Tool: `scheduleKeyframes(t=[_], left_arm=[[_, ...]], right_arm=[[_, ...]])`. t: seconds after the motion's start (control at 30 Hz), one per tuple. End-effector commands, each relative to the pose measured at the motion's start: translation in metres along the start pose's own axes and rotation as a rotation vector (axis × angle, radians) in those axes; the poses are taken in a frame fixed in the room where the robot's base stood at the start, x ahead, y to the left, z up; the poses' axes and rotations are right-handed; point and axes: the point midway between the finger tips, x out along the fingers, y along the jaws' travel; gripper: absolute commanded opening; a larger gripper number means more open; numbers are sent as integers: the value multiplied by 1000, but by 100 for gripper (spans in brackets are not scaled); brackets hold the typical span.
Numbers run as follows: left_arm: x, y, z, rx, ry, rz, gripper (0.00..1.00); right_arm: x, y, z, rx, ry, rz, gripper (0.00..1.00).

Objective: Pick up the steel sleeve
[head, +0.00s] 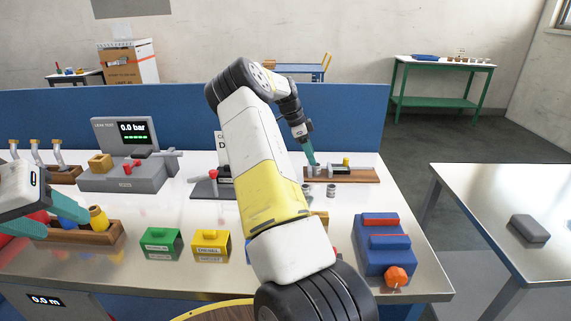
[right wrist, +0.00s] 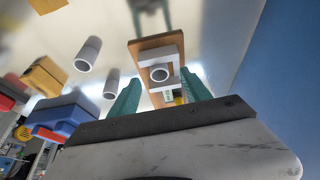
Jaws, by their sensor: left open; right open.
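Small grey steel sleeves are in view. One (head: 331,190) stands on the bench in front of a wooden board (head: 368,178), and another grey cylinder (head: 307,188) is just left of it. The right wrist view shows two loose sleeves, one upper left (right wrist: 88,53) and one lower (right wrist: 110,83), and a ring-ended grey part (right wrist: 158,73) on the board. My right gripper (head: 311,160) is open, its teal fingers pointing down above the board's left end; the ring-ended part shows between its fingers (right wrist: 163,92). My left gripper (head: 70,207) is open at the far left, beside a yellow cylinder (head: 97,217).
A leak tester (head: 125,170) is at back left. A blue partition (head: 190,120) closes the back. My right arm hides the bench's middle.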

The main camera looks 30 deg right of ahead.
Motion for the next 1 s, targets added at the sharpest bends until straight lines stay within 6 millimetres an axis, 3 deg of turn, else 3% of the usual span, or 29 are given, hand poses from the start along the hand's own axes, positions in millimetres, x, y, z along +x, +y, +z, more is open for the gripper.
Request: scheduleKeyframes(t=[0.4, 0.67, 0.93, 1.0], left_arm=[[0, 0, 0, 0, 0, 0, 52], [0, 0, 0, 0, 0, 0, 52], [0, 0, 0, 0, 0, 0, 52], [0, 0, 0, 0, 0, 0, 52]], right_arm=[[52, 2, -2, -2, 0, 3, 56], [57, 1, -2, -2, -1, -1, 56], [57, 2, -2, -2, -1, -1, 5], [57, 2, -2, -2, -1, 0, 0]])
